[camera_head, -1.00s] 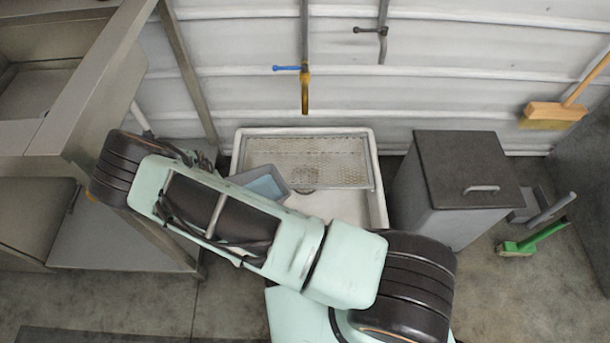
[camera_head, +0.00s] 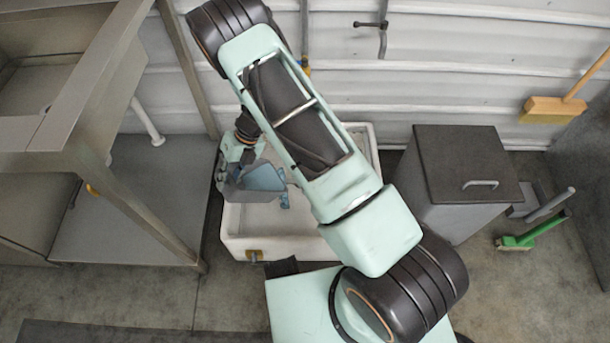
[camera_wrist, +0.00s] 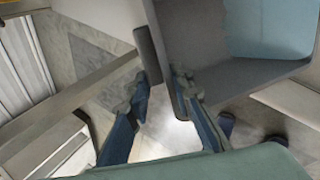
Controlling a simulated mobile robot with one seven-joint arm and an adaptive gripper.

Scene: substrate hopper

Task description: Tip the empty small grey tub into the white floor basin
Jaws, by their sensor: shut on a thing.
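The small grey tub (camera_head: 250,190) hangs tilted over the left part of the white floor basin (camera_head: 290,244), its lower side toward the right. My gripper (camera_head: 226,174) is shut on the tub's left wall. In the wrist view my gripper (camera_wrist: 163,88) pinches the rim of the tub (camera_wrist: 190,45). The tub is not empty: a flat light blue content (camera_wrist: 270,28) shows inside. Small blue blobs (camera_head: 285,201) show just off the tub's right lip, over the basin. My arm hides much of the basin's back and its grate.
A grey lidded bin (camera_head: 462,185) stands right of the basin. A steel bench frame (camera_head: 145,215) is close on the left. A green brush (camera_head: 532,236) lies right of the bin, and a broom (camera_head: 556,108) leans at the wall. Taps are on the back wall.

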